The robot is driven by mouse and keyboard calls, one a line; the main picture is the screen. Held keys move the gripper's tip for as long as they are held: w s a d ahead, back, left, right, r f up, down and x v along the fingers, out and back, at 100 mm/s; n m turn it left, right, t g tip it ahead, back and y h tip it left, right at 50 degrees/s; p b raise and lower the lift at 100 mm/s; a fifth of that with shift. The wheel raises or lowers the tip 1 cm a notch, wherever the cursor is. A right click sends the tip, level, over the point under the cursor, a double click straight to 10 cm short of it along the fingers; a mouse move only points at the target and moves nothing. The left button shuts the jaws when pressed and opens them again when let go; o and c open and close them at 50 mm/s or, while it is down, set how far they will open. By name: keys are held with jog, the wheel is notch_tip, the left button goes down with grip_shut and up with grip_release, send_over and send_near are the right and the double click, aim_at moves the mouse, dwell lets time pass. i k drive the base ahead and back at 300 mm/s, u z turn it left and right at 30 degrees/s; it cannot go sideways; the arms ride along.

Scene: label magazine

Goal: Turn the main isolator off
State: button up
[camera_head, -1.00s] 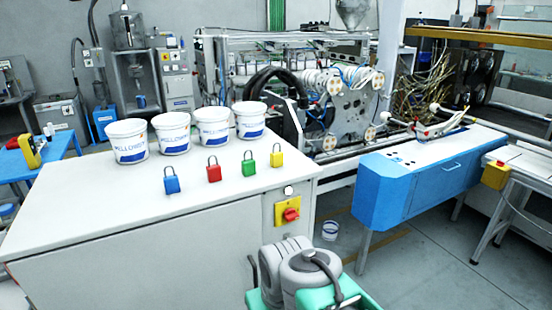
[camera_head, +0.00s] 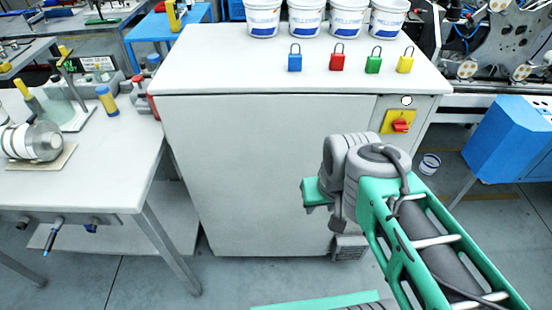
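The main isolator (camera_head: 400,125) is a red rotary knob on a yellow plate. It is on the front face of the white cabinet (camera_head: 260,160), near its upper right corner. The knob's exact angle is too small to read. A small white round part sits just above the plate. My arm reaches up from the lower right, with its grey joint below and left of the isolator, apart from it in the picture. What looks like my gripper (camera_head: 348,247) hangs low in front of the cabinet, mostly hidden behind the arm. Its fingers cannot be made out.
Blue (camera_head: 295,62), red (camera_head: 337,62), green (camera_head: 374,65) and yellow (camera_head: 405,65) padlocks stand on the cabinet top, before several white buckets. A cluttered bench (camera_head: 90,180) stands left. A blue machine cabinet (camera_head: 510,140) and a small bucket (camera_head: 430,164) are right.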

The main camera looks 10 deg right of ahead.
aim_at(399, 125)
jog(key=u, duration=2)
jog(key=k, duration=2.3)
jog(key=u, duration=0.2)
jog(key=i, duration=0.55)
jog(key=z, duration=0.2)
